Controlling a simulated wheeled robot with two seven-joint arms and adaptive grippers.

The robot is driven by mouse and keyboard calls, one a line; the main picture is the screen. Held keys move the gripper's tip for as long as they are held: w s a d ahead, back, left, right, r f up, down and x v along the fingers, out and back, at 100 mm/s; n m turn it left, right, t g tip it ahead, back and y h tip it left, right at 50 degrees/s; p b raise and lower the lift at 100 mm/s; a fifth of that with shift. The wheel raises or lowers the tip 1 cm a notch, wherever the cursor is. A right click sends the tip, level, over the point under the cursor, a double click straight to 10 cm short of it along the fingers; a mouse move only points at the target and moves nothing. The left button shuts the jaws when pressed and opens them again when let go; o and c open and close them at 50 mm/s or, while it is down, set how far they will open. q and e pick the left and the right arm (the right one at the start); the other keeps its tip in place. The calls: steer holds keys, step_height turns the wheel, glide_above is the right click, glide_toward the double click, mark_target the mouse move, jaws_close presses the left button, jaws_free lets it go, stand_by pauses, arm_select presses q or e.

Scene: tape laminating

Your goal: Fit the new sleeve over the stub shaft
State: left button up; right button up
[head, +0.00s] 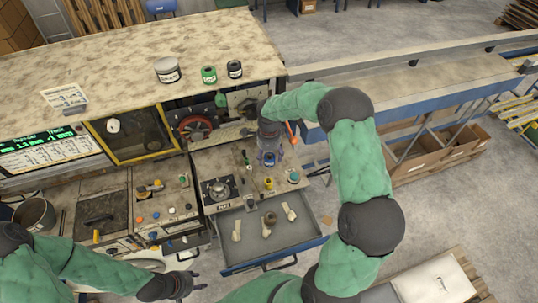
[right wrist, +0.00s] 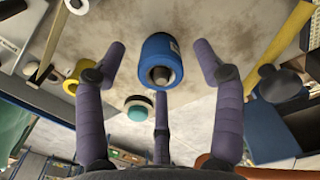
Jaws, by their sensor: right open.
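A blue sleeve (right wrist: 161,62) stands on the worn bench top (right wrist: 205,115) in the right wrist view. A grey round core shows in its bore; I cannot tell what it is. My right gripper (right wrist: 160,85) is open, with its purple fingers spread around the sleeve and apart from it. In the head view the right gripper (head: 270,143) hangs just above the blue sleeve (head: 269,159). My left gripper (head: 190,284) is low at the bottom, away from the bench top, and its opening is unclear. I cannot identify the stub shaft surely.
A yellow ring-like part (head: 269,183) and a teal-topped part (head: 293,177) stand near the sleeve. An open drawer (head: 305,235) below holds several loose parts. A red handwheel (head: 195,127) is left behind. A dark round part (right wrist: 280,85) stands right of the sleeve in the wrist view.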

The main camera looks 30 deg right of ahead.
step_height(320, 180, up, 12)
stand_by(0.6)
stand_by(0.7)
